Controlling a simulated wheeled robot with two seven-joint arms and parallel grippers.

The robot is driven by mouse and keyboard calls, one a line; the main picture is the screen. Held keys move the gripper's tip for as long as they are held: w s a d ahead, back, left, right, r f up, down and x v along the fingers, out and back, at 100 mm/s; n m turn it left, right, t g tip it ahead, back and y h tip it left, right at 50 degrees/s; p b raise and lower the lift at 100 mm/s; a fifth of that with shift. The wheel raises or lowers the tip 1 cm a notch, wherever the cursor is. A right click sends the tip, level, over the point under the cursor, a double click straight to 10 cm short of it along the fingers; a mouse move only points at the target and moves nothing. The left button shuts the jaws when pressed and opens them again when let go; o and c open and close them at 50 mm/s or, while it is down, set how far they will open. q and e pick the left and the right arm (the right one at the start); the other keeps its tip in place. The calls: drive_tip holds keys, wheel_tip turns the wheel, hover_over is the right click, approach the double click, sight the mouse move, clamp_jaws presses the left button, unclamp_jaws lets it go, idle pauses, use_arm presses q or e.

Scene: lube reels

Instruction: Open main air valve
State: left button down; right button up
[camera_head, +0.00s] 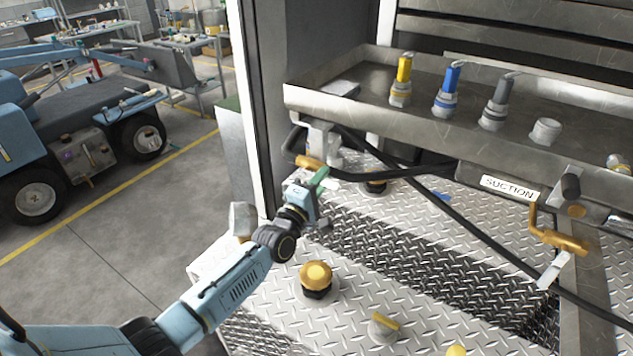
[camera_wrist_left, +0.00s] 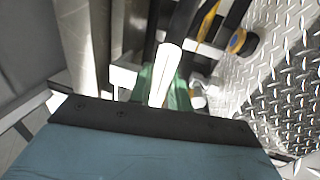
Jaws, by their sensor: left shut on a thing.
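A green valve handle (camera_head: 320,178) stands at the left end of the steel reel unit, below the tray's corner. My left gripper (camera_head: 313,186) reaches it from the lower left and is shut on it. In the left wrist view the green handle (camera_wrist_left: 146,82) lies between the pale fingertips, with a bright white strip along its middle. The fingers and wrist hide much of the handle and the valve body. A brass fitting (camera_head: 309,162) sits just behind the gripper. My right gripper is out of view.
A steel tray (camera_head: 330,97) with coloured nozzles overhangs the diamond-plate deck (camera_head: 410,290). Black hoses (camera_head: 410,171) cross behind the gripper. A brass cap (camera_head: 316,277) stands in front. A pale post (camera_head: 250,100) rises close on the left.

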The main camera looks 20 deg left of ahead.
use_arm(q)
drive_tip(key=shift+r, duration=0.1)
drive_tip(key=c, duration=1.4)
unclamp_jaws()
drive_tip(key=shift+o, duration=0.2)
drive_tip(key=v, duration=1.3)
drive_tip(key=shift+s+b, duration=0.2)
drive_tip(key=shift+b, duration=0.2)
